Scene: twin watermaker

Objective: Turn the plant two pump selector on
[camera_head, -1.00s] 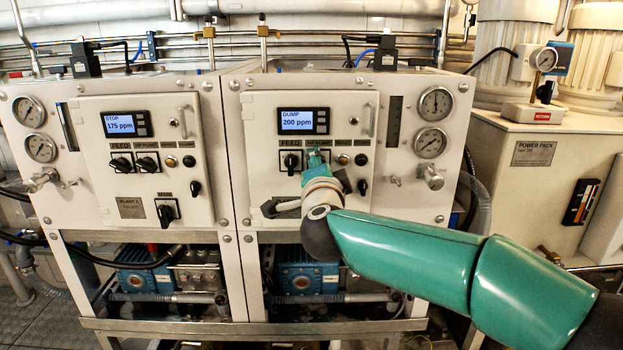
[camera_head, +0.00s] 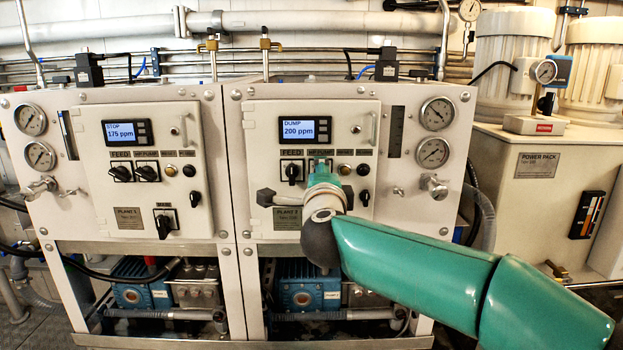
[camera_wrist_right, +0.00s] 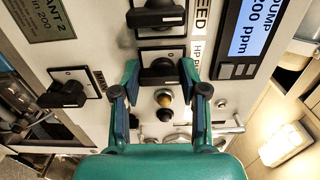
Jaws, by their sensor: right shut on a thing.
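The plant two cabinet front (camera_head: 262,120) has a display (camera_head: 305,129) reading DUMP 200 ppm. Its black HP pump selector (camera_wrist_right: 160,72) shows in the right wrist view between my right fingers, its handle lying roughly across the picture. My right gripper (camera_wrist_right: 160,70) is shut on this selector. In the head view the right gripper (camera_head: 320,166) covers the selector. The feed selector (camera_head: 292,171) is beside it, and it also shows in the wrist view (camera_wrist_right: 156,15). The main selector (camera_wrist_right: 66,93) shows in the wrist view. My left gripper is not in view.
The plant one cabinet (camera_head: 90,120) stands to the left with similar selectors. A round button (camera_wrist_right: 164,98) and another dark knob (camera_head: 363,198) are close to my right gripper. Gauges (camera_head: 437,114) are at the right. A power pack (camera_head: 540,165) stands further right.

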